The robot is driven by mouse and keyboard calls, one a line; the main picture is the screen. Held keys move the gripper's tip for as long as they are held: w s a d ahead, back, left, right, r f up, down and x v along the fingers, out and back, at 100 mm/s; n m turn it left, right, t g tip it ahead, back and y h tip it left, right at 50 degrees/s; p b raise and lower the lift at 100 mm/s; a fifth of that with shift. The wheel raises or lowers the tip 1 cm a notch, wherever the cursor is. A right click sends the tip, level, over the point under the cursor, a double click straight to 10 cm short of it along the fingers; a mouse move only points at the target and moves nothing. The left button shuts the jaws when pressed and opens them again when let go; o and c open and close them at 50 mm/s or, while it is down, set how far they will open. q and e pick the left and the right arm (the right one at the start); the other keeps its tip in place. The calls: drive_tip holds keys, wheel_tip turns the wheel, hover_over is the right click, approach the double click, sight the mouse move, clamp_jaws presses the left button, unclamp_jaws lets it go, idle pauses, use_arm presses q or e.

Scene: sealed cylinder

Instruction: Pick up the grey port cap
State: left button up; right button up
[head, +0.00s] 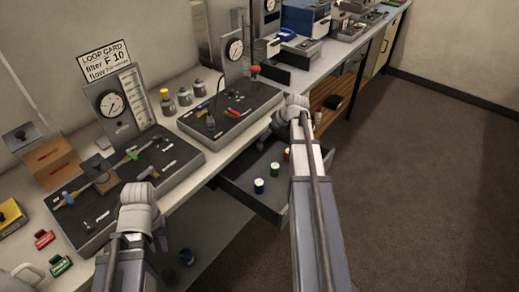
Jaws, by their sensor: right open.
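I cannot single out the grey port cap for certain; small dark and grey fittings on the two panels are too small to tell. The left panel (177,163) carries a dial gauge, a tube with green ends and small knobs. The right panel (262,97) carries a gauge, a red-topped fitting and small red and blue parts. My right gripper (268,138) is open at the right panel's front right edge, above the drawer, partly hidden by its own wrist. My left gripper (160,241) hangs in front of the left panel's front edge; its fingertips are mostly hidden by its wrist.
An open drawer (235,186) below the bench holds white-topped blue, green and red cylinders. Several small bottles (184,97) stand between the panels. A wooden box (52,160) and red and green blocks stand at the left. The floor at right is clear.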

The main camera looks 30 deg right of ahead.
sight(260, 144)
drive_tip(key=b+x, duration=0.4)
drive_tip(key=x, duration=0.1)
drive_tip(key=shift+f, duration=0.3)
drive_tip(key=shift+b+x, duration=2.45)
drive_tip(key=shift+x, duration=0.35)
drive_tip(key=shift+w+a+r, duration=0.15)
drive_tip(key=shift+a+r, duration=0.05)
clamp_jaws()
